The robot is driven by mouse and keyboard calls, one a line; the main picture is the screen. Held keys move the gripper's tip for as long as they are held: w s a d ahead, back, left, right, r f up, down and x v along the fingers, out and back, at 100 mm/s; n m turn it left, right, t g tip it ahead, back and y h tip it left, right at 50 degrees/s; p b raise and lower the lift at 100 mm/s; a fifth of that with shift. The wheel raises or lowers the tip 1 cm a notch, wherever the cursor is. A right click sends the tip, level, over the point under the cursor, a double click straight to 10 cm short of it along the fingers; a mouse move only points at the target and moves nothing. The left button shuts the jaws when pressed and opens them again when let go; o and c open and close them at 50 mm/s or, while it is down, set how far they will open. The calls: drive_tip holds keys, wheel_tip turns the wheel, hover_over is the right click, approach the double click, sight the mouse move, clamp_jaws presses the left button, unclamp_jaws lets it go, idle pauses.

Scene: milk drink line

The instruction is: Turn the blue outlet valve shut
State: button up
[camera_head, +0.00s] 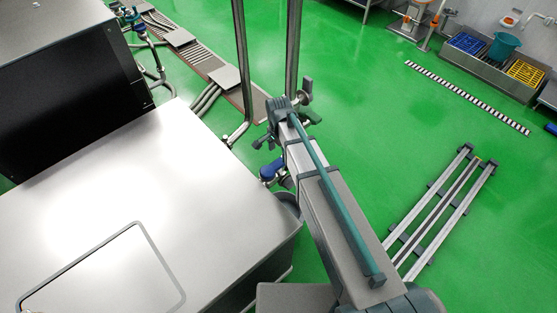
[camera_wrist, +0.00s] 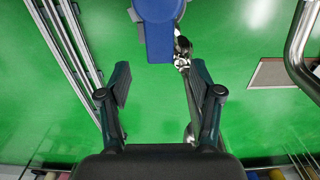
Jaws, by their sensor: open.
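The blue outlet valve shows in the wrist view as a blue handle (camera_wrist: 158,35) at the top centre, with a shiny metal fitting (camera_wrist: 182,55) beside it. In the head view a blue valve part (camera_head: 271,170) sits beside the large steel tank (camera_head: 150,190), partly covered by my arm. In the wrist view my gripper (camera_wrist: 160,85) is open, with its two dark fingers spread wide and nothing between the pads. The handle lies beyond the fingertips, between their lines, apart from both fingers.
Metal pipes (camera_head: 240,70) stand upright behind my arm. A metal pipe (camera_wrist: 298,45) also rises at the right of the wrist view. A rail frame (camera_head: 440,210) lies on the green floor at right. More blue-handled valves (camera_head: 131,15) are at the upper left.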

sight(279, 162)
drive_tip(key=shift+f+p, duration=0.5)
drive_tip(key=shift+f, duration=2.65)
clamp_jaws()
